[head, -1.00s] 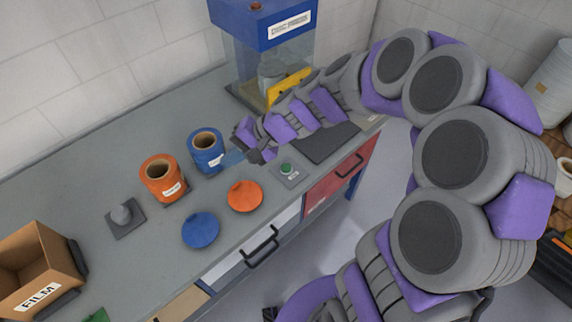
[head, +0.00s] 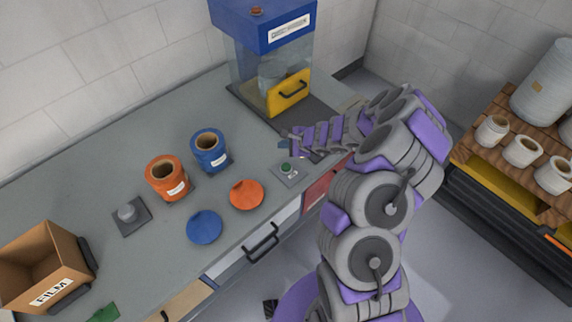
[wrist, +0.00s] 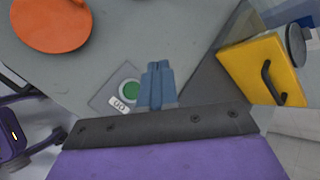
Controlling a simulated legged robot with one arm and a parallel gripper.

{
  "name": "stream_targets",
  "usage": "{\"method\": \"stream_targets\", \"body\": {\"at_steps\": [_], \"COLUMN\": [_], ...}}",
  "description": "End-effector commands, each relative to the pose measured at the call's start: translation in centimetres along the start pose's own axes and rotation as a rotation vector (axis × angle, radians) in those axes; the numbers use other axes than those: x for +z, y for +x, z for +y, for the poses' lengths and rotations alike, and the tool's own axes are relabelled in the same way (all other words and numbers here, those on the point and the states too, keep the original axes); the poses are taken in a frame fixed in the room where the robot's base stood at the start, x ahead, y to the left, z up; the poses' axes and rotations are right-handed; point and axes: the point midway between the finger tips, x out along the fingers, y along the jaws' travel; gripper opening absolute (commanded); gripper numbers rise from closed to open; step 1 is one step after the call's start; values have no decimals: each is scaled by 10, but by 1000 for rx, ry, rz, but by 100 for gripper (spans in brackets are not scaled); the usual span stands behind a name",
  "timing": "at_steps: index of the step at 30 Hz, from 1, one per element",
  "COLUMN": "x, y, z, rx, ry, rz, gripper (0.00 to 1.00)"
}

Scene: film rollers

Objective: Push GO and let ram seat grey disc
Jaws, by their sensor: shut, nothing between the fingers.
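The green GO button (head: 287,168) sits on a small grey plate near the counter's front edge; in the wrist view the button (wrist: 130,91) is just left of my fingertips. My gripper (head: 284,145) is shut and empty, and appears above the counter behind the button; its fingers also show in the wrist view (wrist: 157,72). The disc press (head: 263,28) has a blue top and clear walls. Its yellow door (head: 288,96) with a dark handle is in front. A grey cylindrical form (head: 270,75) shows inside through the clear wall; I cannot make out the grey disc.
An orange roll (head: 167,180) and a blue roll (head: 210,153) stand on the counter. An orange disc (head: 246,195) and a blue disc (head: 204,227) lie in front. A FILM box (head: 45,265) is at left. A shelf with white rolls (head: 522,150) is at right.

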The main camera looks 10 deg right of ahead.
Motion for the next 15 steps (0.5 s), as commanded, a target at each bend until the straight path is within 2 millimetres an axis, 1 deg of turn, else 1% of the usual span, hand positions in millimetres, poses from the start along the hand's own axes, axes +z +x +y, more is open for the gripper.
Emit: {"method": "stream_targets", "body": {"at_steps": [1, 5, 15], "x": [-7, -17, -18], "y": [1, 2, 3], "z": [2, 6, 7], "rx": [1, 3, 3], "ry": [17, 39, 41], "rz": [13, 32, 35], "gripper": [0, 0, 0]}}
